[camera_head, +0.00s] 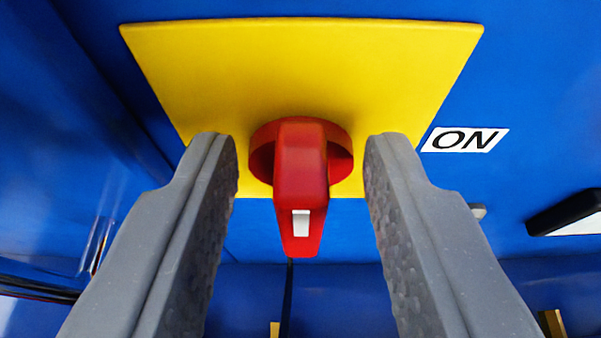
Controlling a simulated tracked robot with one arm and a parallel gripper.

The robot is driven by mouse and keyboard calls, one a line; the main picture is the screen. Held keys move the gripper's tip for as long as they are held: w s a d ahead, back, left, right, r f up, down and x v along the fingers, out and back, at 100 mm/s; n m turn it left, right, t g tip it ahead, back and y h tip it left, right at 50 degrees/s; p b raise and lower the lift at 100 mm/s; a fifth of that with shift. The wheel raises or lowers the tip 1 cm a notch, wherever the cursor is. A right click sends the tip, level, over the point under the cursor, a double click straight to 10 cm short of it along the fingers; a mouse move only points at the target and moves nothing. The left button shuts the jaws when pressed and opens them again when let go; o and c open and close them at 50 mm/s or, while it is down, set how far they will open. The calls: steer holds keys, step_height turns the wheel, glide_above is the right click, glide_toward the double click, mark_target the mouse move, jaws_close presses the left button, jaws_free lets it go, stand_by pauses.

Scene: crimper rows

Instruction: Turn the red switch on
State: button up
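The red switch (301,180) is a round red base with a protruding handle, mounted on a yellow plate (300,60). A white mark on the handle's end faces me, and the handle points down in the picture. A white label reading "ON" (465,140) is on the blue panel to the right of the plate. My gripper (301,165) is open. Its two grey fingers stand on either side of the switch, with a visible gap on both sides, and hold nothing. Whether the fingertips touch the plate cannot be told.
The blue panel (540,80) surrounds the yellow plate. A black handle-like part (566,211) sticks out at the right, below the label. A blue side wall (60,120) is at the left. A thin dark line runs below the switch.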

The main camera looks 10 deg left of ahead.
jaws_close()
steer(key=shift+d, duration=0.1)
steer(key=m+y+p, duration=0.1)
steer(key=m+p, duration=0.1)
steer(key=p, duration=0.1)
steer(key=d+f+m+y+p, duration=0.1)
steer(key=m+y+p, duration=0.1)
steer(key=m+p, duration=0.1)
steer(key=d+m+y+p, duration=0.1)
steer(key=m+y+p, duration=0.1)
steer(key=m+p, duration=0.1)
steer(key=shift+w+d+f, duration=0.15)
steer(key=shift+d, duration=0.1)
steer(key=m, duration=0.1)
steer(key=m+t+y, duration=0.1)
steer(key=m, duration=0.1)
steer(key=shift+d+f+y+p, duration=0.1)
steer(key=shift+f+y+p, duration=0.2)
steer(key=shift+f, duration=0.1)
steer(key=shift+f+m+t+y, duration=0.15)
steer(key=shift+f+m+t, duration=0.05)
steer(key=shift+m, duration=0.45)
steer(key=shift+f+m+t+y, duration=0.15)
steer(key=shift+m+t, duration=0.05)
steer(key=shift+m, duration=0.45)
